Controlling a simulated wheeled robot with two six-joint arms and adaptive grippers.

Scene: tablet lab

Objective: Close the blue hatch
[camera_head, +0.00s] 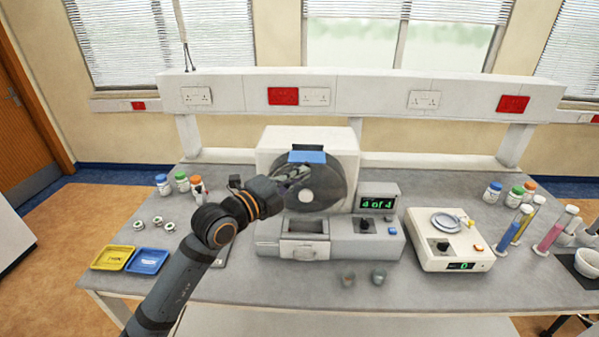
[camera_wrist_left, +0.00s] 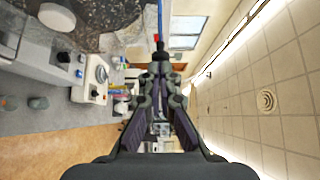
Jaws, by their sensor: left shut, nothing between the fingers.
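The blue hatch (camera_head: 307,157) is a small blue flap at the upper front of the dark round drum (camera_head: 325,186) of a white tablet machine (camera_head: 285,140). A dark piece shows just above the flap. My left gripper (camera_head: 306,173) is shut and empty, just below the hatch and in front of the drum. I cannot tell whether it touches either. In the left wrist view, the left gripper (camera_wrist_left: 158,58) points toward the drum side, with a thin blue strip beyond its tips that may be the hatch edge. My right gripper is not in view.
A scale (camera_head: 448,240) stands right of the machine, with tubes and bottles further right. A yellow tray (camera_head: 114,258) and a blue tray (camera_head: 147,261) lie at the left. Two small cups (camera_head: 378,276) stand in front. A shelf (camera_head: 360,95) runs behind the machine.

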